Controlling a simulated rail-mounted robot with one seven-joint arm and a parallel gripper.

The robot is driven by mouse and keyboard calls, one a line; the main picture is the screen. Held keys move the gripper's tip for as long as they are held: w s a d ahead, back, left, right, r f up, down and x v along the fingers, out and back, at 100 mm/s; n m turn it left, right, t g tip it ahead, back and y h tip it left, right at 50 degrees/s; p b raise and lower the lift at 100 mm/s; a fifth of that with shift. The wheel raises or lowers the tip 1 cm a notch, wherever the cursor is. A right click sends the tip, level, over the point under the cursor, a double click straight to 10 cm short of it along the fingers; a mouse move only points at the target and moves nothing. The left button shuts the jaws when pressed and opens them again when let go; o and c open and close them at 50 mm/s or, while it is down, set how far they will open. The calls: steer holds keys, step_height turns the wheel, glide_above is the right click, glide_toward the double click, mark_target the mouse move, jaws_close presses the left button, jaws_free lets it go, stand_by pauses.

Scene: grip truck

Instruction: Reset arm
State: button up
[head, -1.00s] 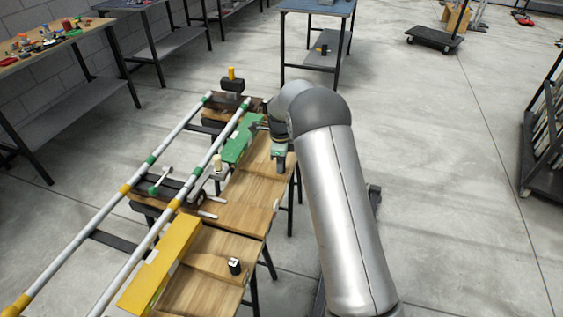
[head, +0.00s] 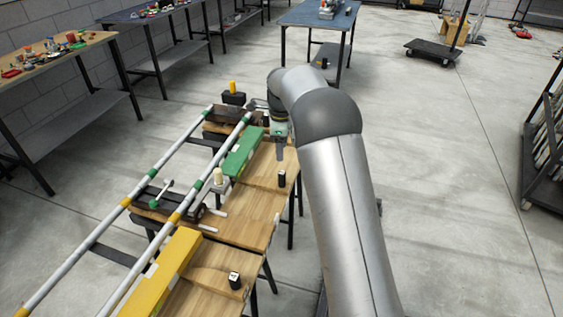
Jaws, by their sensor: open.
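My gripper (head: 257,104) is small and partly hidden by my own wrist, at the far end of the workbench. It points left, near the far end of the right-hand pipe, with its jaws open and no object visible in them. Whether it touches the pipe cannot be told. My arm reaches in from the lower right and bends at the elbow. A green block (head: 243,153) lies on the wooden bench (head: 245,215) below the gripper.
Two long pipes (head: 190,192) with green and yellow bands run along the bench's left side. A yellow block (head: 163,275) lies nearer. Small black items (head: 235,281) (head: 281,179) stand on the wood. A blue-topped table (head: 318,16) stands behind.

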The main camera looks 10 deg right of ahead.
steer(key=s+d+r+n+p, duration=0.25)
steer(key=s+r+n, duration=0.35)
steer(key=s+r, duration=0.5)
steer(key=s+n+p, duration=0.5)
steer(key=s+n, duration=1)
steer(key=s, duration=1.4)
steer(key=shift+s+d+n, duration=0.35)
steer(key=shift+s+n, duration=0.05)
